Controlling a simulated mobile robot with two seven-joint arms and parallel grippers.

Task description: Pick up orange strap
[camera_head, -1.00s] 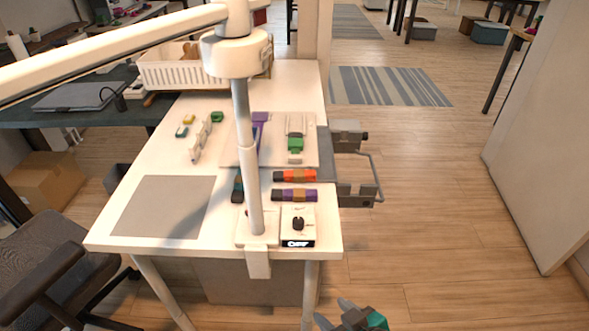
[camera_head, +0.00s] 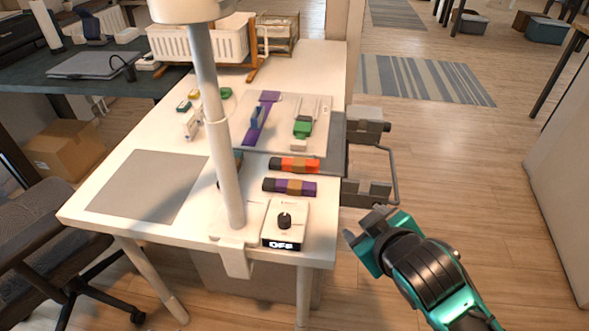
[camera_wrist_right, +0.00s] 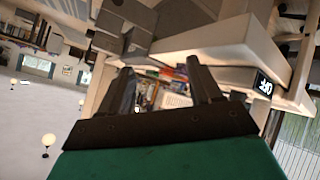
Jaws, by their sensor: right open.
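The orange strap (camera_head: 294,165) is a short rolled bundle with a dark end and a brown band. It lies on the white table (camera_head: 180,134) near the right edge, just behind a purple strap (camera_head: 290,187). My right gripper (camera_head: 362,226) is off the table's right front corner, to the right of and nearer than the orange strap. It is open and empty; its two dark fingers (camera_wrist_right: 160,88) stand apart in the right wrist view. The orange strap cannot be made out there. My left gripper is not in view.
A white lamp post (camera_head: 221,135) rises from the table's front. Beside it is a box with a knob and an OFF display (camera_head: 286,223). A board with a purple strap and green clip (camera_head: 302,129) lies behind. Grey brackets (camera_head: 366,193) jut from the right edge.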

